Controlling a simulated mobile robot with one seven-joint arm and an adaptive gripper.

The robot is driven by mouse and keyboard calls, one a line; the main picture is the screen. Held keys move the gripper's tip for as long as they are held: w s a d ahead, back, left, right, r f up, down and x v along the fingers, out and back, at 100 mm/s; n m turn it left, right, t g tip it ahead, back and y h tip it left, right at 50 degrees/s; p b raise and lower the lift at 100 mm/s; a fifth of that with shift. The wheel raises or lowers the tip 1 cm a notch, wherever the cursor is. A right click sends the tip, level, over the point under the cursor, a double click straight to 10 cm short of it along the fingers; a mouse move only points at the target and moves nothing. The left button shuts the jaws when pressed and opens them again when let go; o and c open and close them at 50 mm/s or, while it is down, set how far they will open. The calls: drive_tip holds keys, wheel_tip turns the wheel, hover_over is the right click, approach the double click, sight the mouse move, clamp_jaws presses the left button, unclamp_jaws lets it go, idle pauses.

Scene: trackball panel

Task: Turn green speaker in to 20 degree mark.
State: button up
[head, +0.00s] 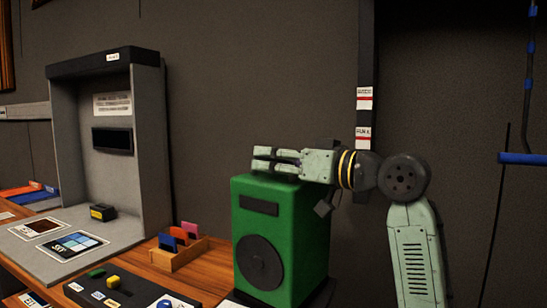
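The green speaker (314,232) stands upright at the right end of the wooden bench, with a dark round cone and a dark slot on its front. My gripper (256,158) is at the speaker's top, its fingers pointing left and lying over or just above the top face. I cannot tell whether it touches the speaker. The finger gap is not clear from this side. No degree marks can be read in this view; the speaker's base is partly cut off by the lower frame edge.
A small wooden holder (178,257) with coloured cards stands left of the speaker. A dark panel (130,291) with coloured knobs lies in front. A tall grey booth (150,150) with a small black and yellow box (103,212) is farther left.

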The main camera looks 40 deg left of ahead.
clamp_jaws()
idle(0.4)
idle(0.5)
